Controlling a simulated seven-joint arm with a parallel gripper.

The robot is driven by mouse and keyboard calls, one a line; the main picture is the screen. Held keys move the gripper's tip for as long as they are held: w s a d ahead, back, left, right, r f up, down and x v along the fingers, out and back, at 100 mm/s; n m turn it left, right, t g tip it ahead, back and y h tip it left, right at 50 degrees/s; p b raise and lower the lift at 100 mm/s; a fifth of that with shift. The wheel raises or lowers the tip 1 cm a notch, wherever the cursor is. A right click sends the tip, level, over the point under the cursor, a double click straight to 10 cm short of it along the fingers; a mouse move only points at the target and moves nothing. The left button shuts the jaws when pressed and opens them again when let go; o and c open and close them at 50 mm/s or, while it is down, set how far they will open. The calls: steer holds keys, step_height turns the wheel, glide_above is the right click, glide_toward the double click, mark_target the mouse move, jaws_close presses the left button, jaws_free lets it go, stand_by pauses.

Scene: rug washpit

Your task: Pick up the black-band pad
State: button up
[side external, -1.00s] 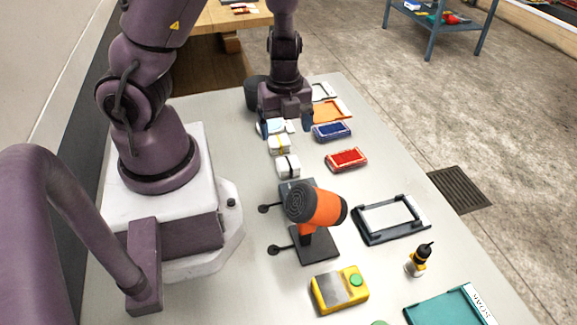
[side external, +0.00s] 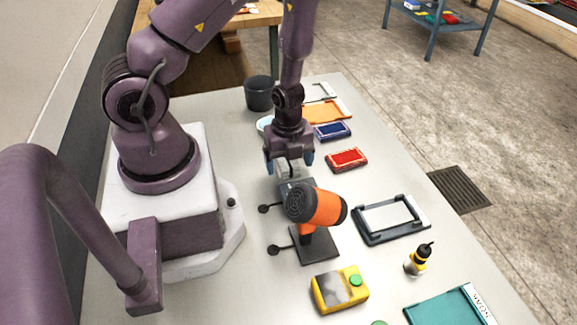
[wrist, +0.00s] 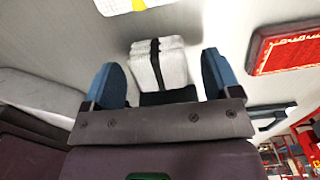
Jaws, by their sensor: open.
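The black-band pad (wrist: 174,66) is a white, folded-looking block with a black strip around its middle. In the wrist view it shows between the two blue fingers, with bare space on both sides. In the side external view it is mostly hidden behind my gripper (side external: 289,163), which is low over it. My gripper (wrist: 160,72) is open, and its fingers are on either side of the pad. I cannot tell how far down they reach beside it. A yellow-band pad (wrist: 122,5) shows at the top edge of the wrist view.
An orange and black tool (side external: 318,207) on a dark stand is close in front of my gripper. A black cup (side external: 259,93) stands behind. A dark frame (side external: 375,237) lies front right.

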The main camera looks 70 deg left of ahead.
mark_target(290, 162)
steer(key=shift+f, duration=0.25)
steer(key=shift+c, duration=0.5)
steer(key=c, duration=0.9)
steer(key=shift+r, duration=0.2)
step_height(290, 162, up, 18)
steer(key=shift+f, duration=0.2)
